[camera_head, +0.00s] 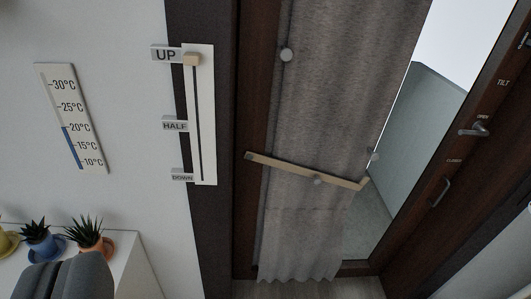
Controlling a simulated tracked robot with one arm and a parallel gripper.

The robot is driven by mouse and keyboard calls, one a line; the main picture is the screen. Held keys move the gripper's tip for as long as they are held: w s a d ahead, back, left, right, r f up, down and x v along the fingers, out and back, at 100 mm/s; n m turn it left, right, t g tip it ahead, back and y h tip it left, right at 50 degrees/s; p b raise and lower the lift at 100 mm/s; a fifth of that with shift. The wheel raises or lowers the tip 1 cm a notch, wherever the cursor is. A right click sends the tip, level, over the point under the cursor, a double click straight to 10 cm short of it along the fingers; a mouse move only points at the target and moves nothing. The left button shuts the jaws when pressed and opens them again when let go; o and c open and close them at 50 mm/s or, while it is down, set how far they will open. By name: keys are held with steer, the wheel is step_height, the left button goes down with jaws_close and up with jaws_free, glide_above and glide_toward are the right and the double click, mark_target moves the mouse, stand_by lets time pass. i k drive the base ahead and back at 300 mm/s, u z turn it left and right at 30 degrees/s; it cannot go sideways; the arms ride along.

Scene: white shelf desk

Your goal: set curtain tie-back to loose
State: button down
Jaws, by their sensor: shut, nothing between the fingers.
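A grey-brown curtain (345,90) hangs in front of a dark-framed glass door or window. The tie-back, a pale beige strip (290,168), lies across the curtain's lower part, sloping down to the right. Its left end is by the dark frame and its right end has a short upturned piece. A small round grey knob (318,180) sits at the strip's lower edge. My gripper (68,268), dark grey, is shut and empty at the bottom left, well away from the tie-back.
A slider panel (202,115) marked UP, HALF and DOWN has its beige knob (193,59) at UP. A thermometer (70,118) hangs left of it. Potted plants (88,236) stand on a white surface near my gripper. A handle (476,129) sits on the right frame.

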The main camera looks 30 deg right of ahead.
mark_target(317, 177)
steer(key=z, duration=0.3)
steer(key=i, duration=1.25)
steer(key=z, duration=0.9)
steer(key=k, duration=0.9)
steer(key=z, duration=0.2)
steer(key=i, duration=0.95)
steer(key=u, duration=0.1)
